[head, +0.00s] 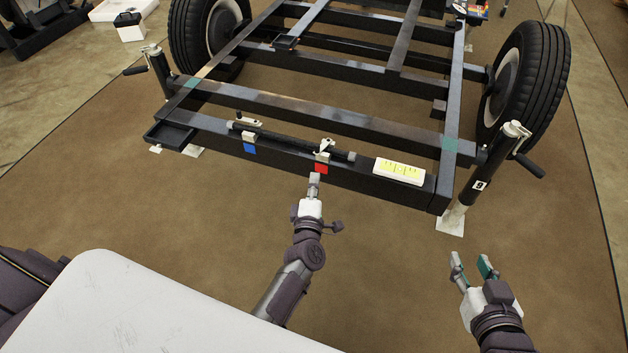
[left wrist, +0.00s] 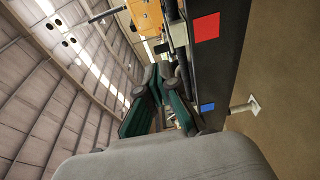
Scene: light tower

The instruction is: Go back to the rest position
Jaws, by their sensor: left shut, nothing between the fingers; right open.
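My left gripper (head: 315,181) is shut and empty. It is just in front of the trailer frame's near beam, below the red square (head: 321,169). The left wrist view shows its closed fingers (left wrist: 158,78) beside the beam, with the red square and the blue square (left wrist: 207,107) to their right. My right gripper (head: 474,262) is open and empty, low over the brown floor to the right, in front of the corner jack's foot plate.
Jacks with cranks stand at both corners, the right one (head: 480,180) near my right gripper. The brown floor (head: 390,260) between my arms is clear.

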